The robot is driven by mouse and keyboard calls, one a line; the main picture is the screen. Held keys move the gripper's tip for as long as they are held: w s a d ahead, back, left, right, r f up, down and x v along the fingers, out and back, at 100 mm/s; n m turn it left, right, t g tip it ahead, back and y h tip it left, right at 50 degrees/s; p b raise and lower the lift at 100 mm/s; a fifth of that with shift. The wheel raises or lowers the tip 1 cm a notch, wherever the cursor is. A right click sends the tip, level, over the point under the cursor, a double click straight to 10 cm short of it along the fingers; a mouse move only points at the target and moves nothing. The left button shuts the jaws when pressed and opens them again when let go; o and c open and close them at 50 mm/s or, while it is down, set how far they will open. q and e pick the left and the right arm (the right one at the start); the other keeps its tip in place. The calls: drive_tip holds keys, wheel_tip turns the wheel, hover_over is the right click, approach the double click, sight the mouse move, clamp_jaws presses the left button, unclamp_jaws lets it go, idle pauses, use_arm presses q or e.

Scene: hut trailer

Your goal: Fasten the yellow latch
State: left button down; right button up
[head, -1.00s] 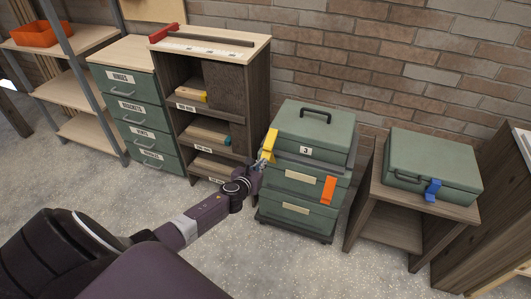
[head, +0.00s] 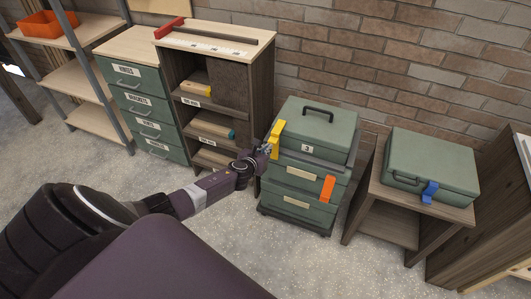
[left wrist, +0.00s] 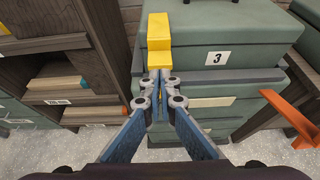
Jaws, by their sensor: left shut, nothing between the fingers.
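The yellow latch (head: 274,134) is on the left front of the top green toolbox (head: 317,127), labelled 3, on a stack of green boxes. In the left wrist view the yellow latch (left wrist: 158,42) stands upright against the box front, with its lower part behind my fingertips. My left gripper (head: 265,149) is at the latch's lower end, its fingers shut with nothing between them. In the left wrist view the left gripper's closed fingertips (left wrist: 159,85) overlap the latch's lower part; I cannot tell whether they touch it. My right gripper is not in view.
An orange latch (head: 327,188) sticks out from the middle box. Left of the stack stands a wooden shelf unit (head: 260,85). At the right, a green case (head: 433,160) with a blue latch (head: 430,190) sits on a small table (head: 385,205). The floor in front is clear.

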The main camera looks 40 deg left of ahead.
use_arm(q)
drive_tip(key=shift+w+a+r, duration=0.1)
drive_tip(key=shift+w+r, duration=0.15)
drive_tip(key=shift+w, duration=0.25)
drive_tip(key=shift+w+a+r, duration=0.1)
drive_tip(key=shift+w+r, duration=0.15)
drive_tip(key=shift+w, duration=0.2)
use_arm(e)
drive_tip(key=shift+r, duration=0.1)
